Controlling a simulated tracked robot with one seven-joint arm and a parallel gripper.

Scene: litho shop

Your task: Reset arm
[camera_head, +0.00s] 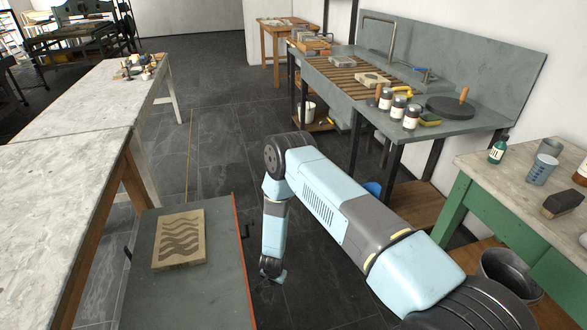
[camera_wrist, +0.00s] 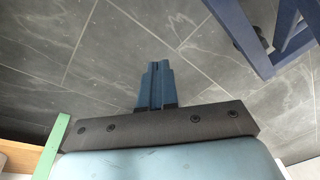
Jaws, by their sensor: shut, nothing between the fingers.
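My arm bends down in the middle of the head view, with my gripper (camera_head: 272,270) low beside the right edge of a dark press bed. In the wrist view the two blue fingers of my gripper (camera_wrist: 157,84) are together, with nothing between them, pointing over the grey tiled floor (camera_wrist: 100,60).
A stone with a dark wavy pattern (camera_head: 180,239) lies on the press bed (camera_head: 150,300). A long pale table (camera_head: 70,115) stands left. A sink bench (camera_head: 385,118) with jars and a green-legged table (camera_head: 480,170) stand right. A metal bucket (camera_head: 510,276) is under it. Floor (camera_head: 220,130) is clear behind my arm.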

